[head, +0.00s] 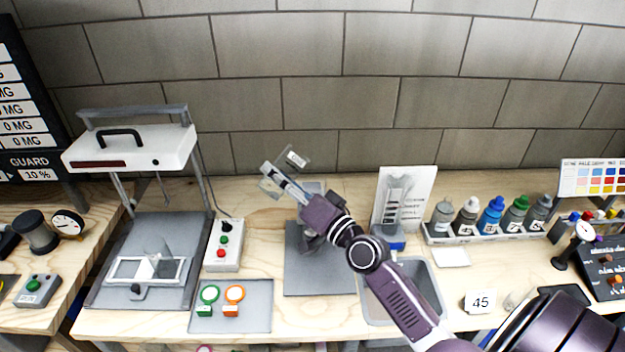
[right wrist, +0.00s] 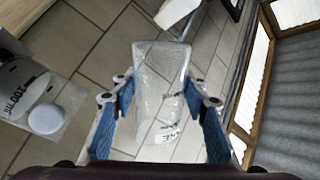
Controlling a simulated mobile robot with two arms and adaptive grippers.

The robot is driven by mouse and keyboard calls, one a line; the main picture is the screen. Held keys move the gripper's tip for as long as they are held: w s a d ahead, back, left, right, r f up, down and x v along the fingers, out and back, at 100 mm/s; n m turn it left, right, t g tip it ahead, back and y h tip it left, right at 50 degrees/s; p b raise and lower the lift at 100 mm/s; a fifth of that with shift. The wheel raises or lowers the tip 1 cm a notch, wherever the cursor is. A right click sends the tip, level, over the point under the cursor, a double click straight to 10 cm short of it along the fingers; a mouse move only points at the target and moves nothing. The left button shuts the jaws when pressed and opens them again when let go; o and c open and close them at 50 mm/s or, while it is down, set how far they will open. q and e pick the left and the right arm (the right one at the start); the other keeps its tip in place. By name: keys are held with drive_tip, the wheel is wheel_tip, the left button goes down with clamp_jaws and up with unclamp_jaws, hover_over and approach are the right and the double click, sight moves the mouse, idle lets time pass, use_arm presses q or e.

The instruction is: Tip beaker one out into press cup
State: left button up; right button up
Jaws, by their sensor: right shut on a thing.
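My right gripper (head: 274,178) is raised above the middle of the bench, reaching up and left. It is shut on a clear glass beaker (head: 296,158), which is small and partly hidden in the head view. In the right wrist view the beaker (right wrist: 160,85) is between the blue fingers (right wrist: 162,100); it has a small white label, and its number is not clearly readable. No liquid stream shows, and its contents cannot be made out. I cannot pick out the press cup for certain. My left gripper is not in view.
A press-like stand (head: 150,225) with a white top is at left. A switch box (head: 224,246), a grey mat (head: 312,278), a sink-like tray (head: 425,290) and a rack of bottles (head: 490,235) occupy the bench. A tray with green and orange rings (head: 255,312) lies in front.

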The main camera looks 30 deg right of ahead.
sight(271, 195)
drive_tip(key=shift+d+n, duration=0.2)
drive_tip(key=shift+n, duration=0.6)
drive_tip(key=shift+f+n+y+b, duration=0.3)
drive_tip(key=shift+f+n+b, duration=0.3)
drive_tip(key=shift+f+b, duration=0.1)
drive_tip(key=shift+a+r+n+g+p, duration=0.15)
drive_tip(key=shift+a+n+g+p, duration=0.3)
drive_tip(key=shift+n+p, duration=0.55)
drive_tip(key=shift+a+f+n+b, duration=0.3)
drive_tip(key=shift+f+n+b, duration=0.35)
drive_tip(key=shift+f+n, duration=0.15)
drive_tip(key=shift+a+n+p, duration=0.2)
drive_tip(key=shift+n+p, duration=0.2)
drive_tip(key=shift+n, duration=0.1)
drive_tip(key=shift+a+n+p, duration=0.2)
drive_tip(key=shift+n+p, duration=0.15)
drive_tip(key=shift+n, duration=0.15)
drive_tip(key=shift+a+f+n+g, duration=0.25)
drive_tip(key=shift+f+n+g, duration=0.2)
drive_tip(key=shift+f+n, duration=0.65)
drive_tip(key=shift+r+p, duration=0.45)
wheel_tip(271, 195, up, 4)
drive_tip(key=p, duration=0.4)
drive_tip(key=shift+s+r, duration=0.1)
drive_tip(key=shift+a, duration=0.1)
